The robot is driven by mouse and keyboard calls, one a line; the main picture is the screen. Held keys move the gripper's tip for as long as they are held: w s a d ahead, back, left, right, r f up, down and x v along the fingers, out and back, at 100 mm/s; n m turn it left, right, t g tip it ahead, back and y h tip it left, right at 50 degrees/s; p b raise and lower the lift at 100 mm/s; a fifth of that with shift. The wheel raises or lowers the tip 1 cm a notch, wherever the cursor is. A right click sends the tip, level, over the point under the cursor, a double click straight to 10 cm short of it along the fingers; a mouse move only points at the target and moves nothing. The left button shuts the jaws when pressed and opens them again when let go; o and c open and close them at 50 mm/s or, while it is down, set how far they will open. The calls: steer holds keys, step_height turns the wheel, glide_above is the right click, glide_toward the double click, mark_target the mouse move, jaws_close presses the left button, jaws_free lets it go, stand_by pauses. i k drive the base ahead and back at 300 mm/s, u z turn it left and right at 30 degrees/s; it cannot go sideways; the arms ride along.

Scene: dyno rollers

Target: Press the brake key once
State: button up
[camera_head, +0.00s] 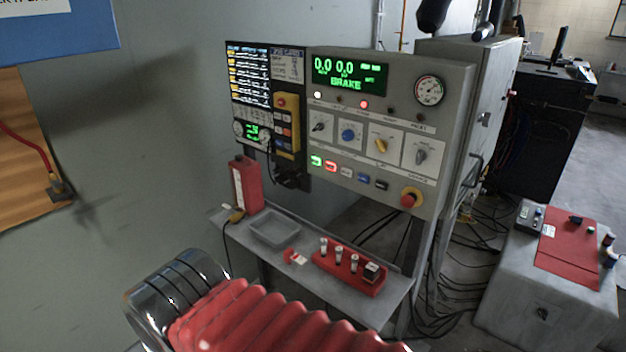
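A grey control panel (445,130) stands on the far side of a shelf. Its green display (348,75) shows zeros and the word BRAKE. Below the knobs is a row of small keys: a green key (316,160), a red key (331,166), a pale key (347,172), a blue key (363,178) and a dark key (381,184). Their labels are too small to read, so I cannot tell which is the brake key. I cannot make out my gripper in this view. Nothing is seen touching the keys.
A red emergency button (409,199) is right of the keys. A yellow pendant (288,125) hangs left of them. The shelf (345,293) holds a grey tray (274,229) and a red holder (350,270). A red ribbed sleeve (255,320) fills the foreground. Cables lie on the floor.

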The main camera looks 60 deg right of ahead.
mark_target(331, 166)
steer(key=z, duration=1.8)
